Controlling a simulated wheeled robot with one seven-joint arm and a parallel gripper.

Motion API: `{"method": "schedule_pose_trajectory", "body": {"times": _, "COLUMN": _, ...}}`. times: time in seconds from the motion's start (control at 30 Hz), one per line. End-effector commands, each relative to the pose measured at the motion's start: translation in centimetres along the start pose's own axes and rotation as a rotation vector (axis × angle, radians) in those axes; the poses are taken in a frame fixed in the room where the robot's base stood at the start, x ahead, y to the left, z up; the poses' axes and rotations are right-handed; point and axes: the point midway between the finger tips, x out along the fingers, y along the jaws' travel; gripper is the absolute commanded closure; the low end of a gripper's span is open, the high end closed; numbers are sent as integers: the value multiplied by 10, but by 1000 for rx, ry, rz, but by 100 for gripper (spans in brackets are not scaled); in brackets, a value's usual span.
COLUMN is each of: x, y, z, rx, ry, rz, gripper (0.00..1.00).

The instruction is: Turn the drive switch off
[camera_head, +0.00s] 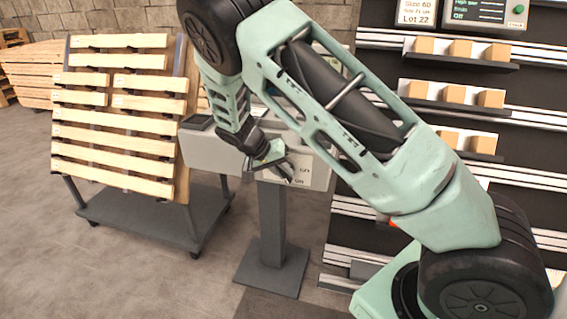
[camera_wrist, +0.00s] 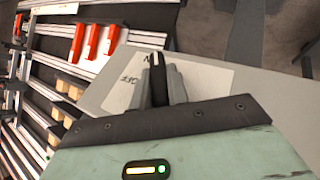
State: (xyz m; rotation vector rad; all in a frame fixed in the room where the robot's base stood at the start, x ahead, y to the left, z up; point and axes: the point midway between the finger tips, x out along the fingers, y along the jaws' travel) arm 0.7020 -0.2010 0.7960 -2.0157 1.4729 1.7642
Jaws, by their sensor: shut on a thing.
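The drive switch (camera_wrist: 157,66) is a black knob with a pale line on its end, standing out from a white label on the grey control box (camera_wrist: 205,84). My gripper (camera_wrist: 160,88) is shut on the knob, one finger on each side of it. In the head view my gripper (camera_head: 288,174) is at the front face of the control box (camera_head: 210,153), which stands on a dark post. The knob is hidden there behind the gripper.
A rack (camera_head: 470,168) with small tan boxes (camera_head: 454,93) stands at the right, below a display panel (camera_head: 488,14). A tilted wooden pallet (camera_head: 115,128) rests on a wheeled stand at the left. Red-orange parts (camera_wrist: 92,40) are on the rack. The floor in front is clear.

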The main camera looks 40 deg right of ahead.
Motion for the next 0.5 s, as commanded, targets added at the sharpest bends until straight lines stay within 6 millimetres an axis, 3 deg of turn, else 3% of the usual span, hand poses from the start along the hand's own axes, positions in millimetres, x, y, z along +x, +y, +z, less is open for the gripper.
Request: {"method": "schedule_pose_trajectory", "body": {"times": 0.5, "x": 2, "y": -6, "z": 0, "rx": -188, "ry": 4, "rz": 454, "gripper": 100}}
